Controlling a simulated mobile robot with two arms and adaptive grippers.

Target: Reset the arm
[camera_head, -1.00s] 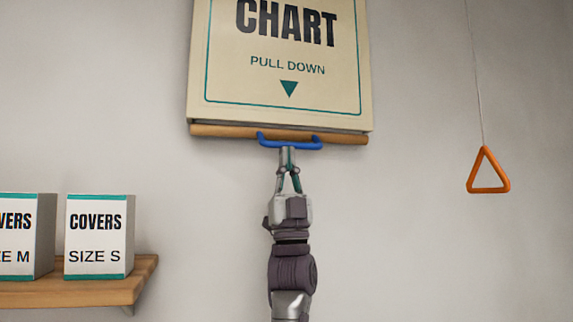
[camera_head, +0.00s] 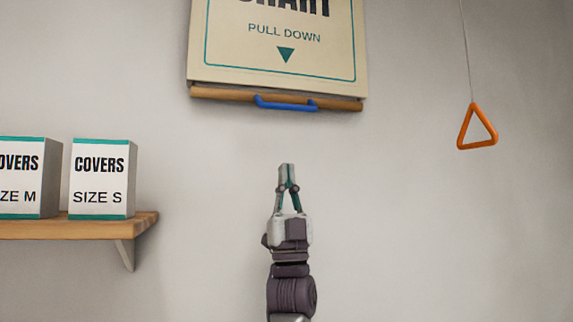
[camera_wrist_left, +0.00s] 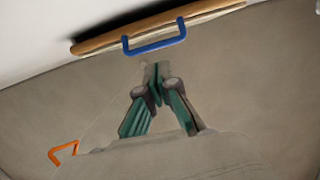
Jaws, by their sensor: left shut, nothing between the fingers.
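My left gripper (camera_head: 287,168) is shut and empty in the head view, pointing up in front of the wall. It is apart from the blue handle (camera_head: 286,103), which is above it on the wooden bar of the pull-down chart (camera_head: 270,72). In the left wrist view the shut fingertips (camera_wrist_left: 154,72) show below the blue handle (camera_wrist_left: 154,41), with a gap between them. My right gripper is not in view.
An orange triangle pull (camera_head: 478,128) hangs on a cord at the right. A wooden shelf (camera_head: 90,226) at the left holds a SIZE M box (camera_head: 24,180) and a SIZE S box (camera_head: 100,180). The wall between the gripper and the orange pull is clear.

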